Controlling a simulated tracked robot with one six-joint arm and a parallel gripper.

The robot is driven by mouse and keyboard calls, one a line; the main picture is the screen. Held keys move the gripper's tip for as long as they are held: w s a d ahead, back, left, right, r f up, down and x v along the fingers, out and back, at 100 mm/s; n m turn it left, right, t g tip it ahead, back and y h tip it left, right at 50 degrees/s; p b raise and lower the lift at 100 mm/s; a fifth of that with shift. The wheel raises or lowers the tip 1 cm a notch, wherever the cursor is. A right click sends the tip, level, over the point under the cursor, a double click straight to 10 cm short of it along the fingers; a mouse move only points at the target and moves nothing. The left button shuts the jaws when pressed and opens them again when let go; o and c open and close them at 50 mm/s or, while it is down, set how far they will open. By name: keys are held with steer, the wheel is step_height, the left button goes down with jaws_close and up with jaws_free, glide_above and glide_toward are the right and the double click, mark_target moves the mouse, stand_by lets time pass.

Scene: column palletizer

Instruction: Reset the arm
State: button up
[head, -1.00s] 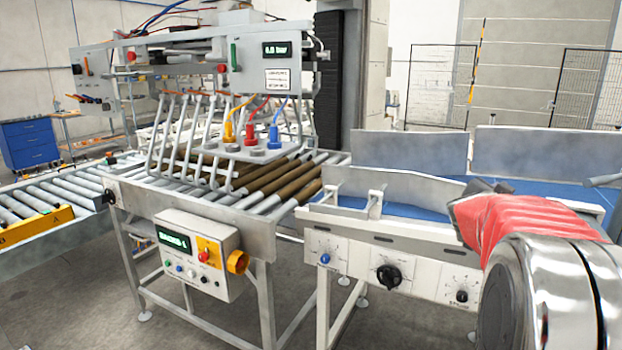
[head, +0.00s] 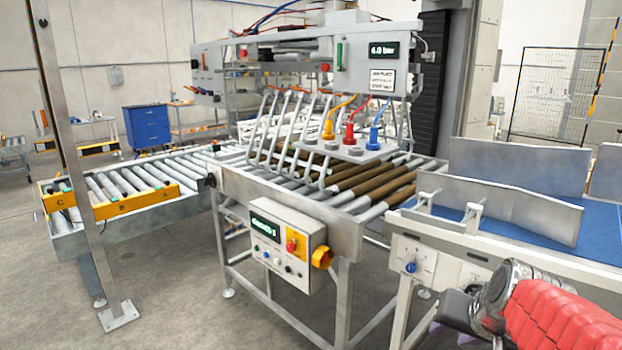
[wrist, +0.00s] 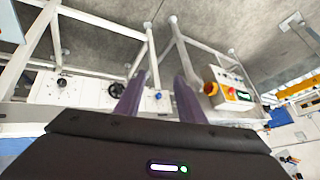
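My arm, with its red sleeve, enters the head view at the lower right. My gripper (head: 440,326) is at its end, dark, low in front of the conveyor side panel. In the wrist view, the two purple fingers of my gripper (wrist: 161,84) stand apart with nothing between them, so it is open and empty. Beyond the fingers are the white panel with black knobs (wrist: 116,90) and the grey floor. The fingertips are only partly visible in the head view.
The control box (head: 287,245) with red and yellow knobs hangs on the roller conveyor frame (head: 345,228). The blue belt (head: 601,225) lies at the right. A metal post (head: 72,170) stands on the left, near the yellow-railed rollers (head: 125,204). Floor between the post and frame is clear.

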steer(key=s+a+n+g, duration=0.1)
steer(key=s+a+n, duration=0.4)
steer(key=s+a, duration=0.6)
steer(key=shift+s+f, duration=0.35)
steer(key=shift+s, duration=0.8)
steer(key=shift+a, duration=0.1)
